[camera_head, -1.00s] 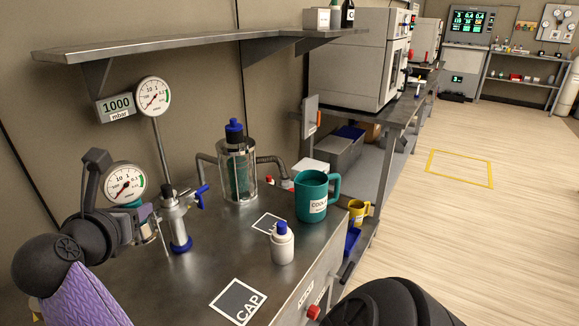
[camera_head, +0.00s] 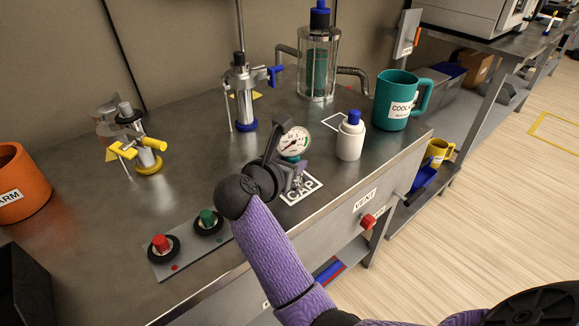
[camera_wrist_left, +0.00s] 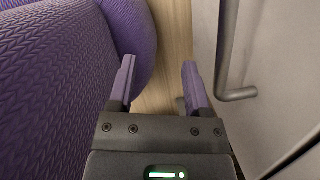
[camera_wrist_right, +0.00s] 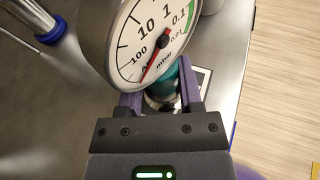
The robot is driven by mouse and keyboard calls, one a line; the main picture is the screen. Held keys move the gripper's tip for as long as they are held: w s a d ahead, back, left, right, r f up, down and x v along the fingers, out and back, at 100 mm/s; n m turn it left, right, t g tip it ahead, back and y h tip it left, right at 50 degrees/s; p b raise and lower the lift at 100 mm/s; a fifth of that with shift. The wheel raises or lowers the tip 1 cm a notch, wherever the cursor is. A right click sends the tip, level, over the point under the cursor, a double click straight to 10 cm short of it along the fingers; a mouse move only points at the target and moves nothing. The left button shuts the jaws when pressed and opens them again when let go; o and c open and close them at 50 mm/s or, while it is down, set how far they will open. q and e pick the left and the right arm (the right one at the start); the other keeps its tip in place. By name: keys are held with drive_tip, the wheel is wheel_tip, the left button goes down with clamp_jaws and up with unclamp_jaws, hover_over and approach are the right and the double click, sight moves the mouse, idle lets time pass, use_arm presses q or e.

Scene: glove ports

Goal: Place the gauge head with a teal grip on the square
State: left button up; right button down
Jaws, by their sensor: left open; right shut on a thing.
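The gauge head (camera_head: 294,142) has a round white dial and a teal grip. My right gripper (camera_head: 288,172) is shut on the teal grip, with the dial upright. In the right wrist view the dial (camera_wrist_right: 153,38) fills the top and the teal grip (camera_wrist_right: 171,85) sits between the fingers. The dark square (camera_head: 302,191) with a white border and "CAP" lies on the bench, partly hidden by the gripper and gauge head. The gauge head is at or just over its far part; contact is unclear. My left gripper (camera_wrist_left: 160,88) is open and empty in its wrist view.
A white bottle with a blue cap (camera_head: 350,138) stands right of the gauge head. The teal mug (camera_head: 394,103) is behind it. The blue-handled valve (camera_head: 241,95) and yellow-handled valve (camera_head: 139,142) stand left. Red and green buttons (camera_head: 185,232) are near the front edge.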

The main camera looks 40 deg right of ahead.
use_arm(q)
drive_tip(key=shift+s+r, duration=0.1)
drive_tip(key=shift+s, duration=0.05)
use_arm(e)
drive_tip(key=shift+r, duration=0.1)
drive_tip(key=shift+c, duration=1.3)
unclamp_jaws()
drive_tip(key=shift+r, duration=0.15)
drive_tip(key=p+v, duration=0.2)
drive_tip(key=v, duration=0.4)
drive_tip(key=shift+s+a+r+p, duration=0.1)
drive_tip(key=shift+s+a+p, duration=0.05)
drive_tip(key=shift+a+p, duration=0.15)
drive_tip(key=shift+s+a, duration=0.2)
drive_tip(key=shift+a, duration=0.15)
use_arm(q)
drive_tip(key=shift+w+v, duration=0.25)
drive_tip(key=shift+v, duration=0.95)
drive_tip(key=shift+s, duration=0.15)
